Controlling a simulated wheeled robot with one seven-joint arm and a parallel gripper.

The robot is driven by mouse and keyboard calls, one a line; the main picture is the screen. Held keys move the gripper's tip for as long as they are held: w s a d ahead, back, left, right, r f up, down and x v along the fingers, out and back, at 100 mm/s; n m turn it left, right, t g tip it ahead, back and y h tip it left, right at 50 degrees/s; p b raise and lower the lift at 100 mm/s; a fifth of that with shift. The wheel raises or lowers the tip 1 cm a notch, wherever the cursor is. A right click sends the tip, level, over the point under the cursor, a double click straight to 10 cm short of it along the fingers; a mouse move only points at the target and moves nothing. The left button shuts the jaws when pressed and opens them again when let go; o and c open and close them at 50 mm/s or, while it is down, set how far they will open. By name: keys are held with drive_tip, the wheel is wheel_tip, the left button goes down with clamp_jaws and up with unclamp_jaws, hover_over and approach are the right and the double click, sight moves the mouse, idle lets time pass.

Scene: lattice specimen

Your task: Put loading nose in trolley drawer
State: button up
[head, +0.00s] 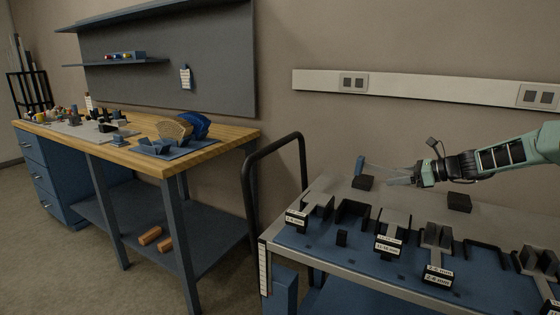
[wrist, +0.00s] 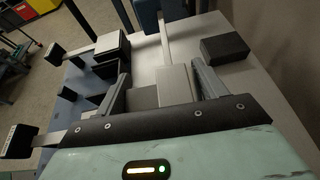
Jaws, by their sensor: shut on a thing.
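My gripper (head: 398,180) is over the back part of the trolley (head: 335,265) top. Its two fingers also show in the wrist view (wrist: 162,88), spread around a pale grey block (wrist: 174,84) that they are shut on. This block seems to be the loading nose; in the head view it is too small to make out. A narrow pale strip shows beyond it in the wrist view, but I cannot tell whether it is part of the block. A blue panel (head: 284,289) shows below the trolley top at its left end; I cannot tell whether it is a drawer.
Black blocks (head: 362,183) (head: 459,202) stand near my gripper. Several labelled grey and black fixtures (head: 389,240) line the trolley's front. A small blue upright piece (head: 359,166) is left of my gripper. A black handle (head: 250,190) rises at the trolley's left end, beside a wooden workbench (head: 215,146).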

wheel_tip(320, 180, up, 9)
drive_tip(key=p, duration=0.8)
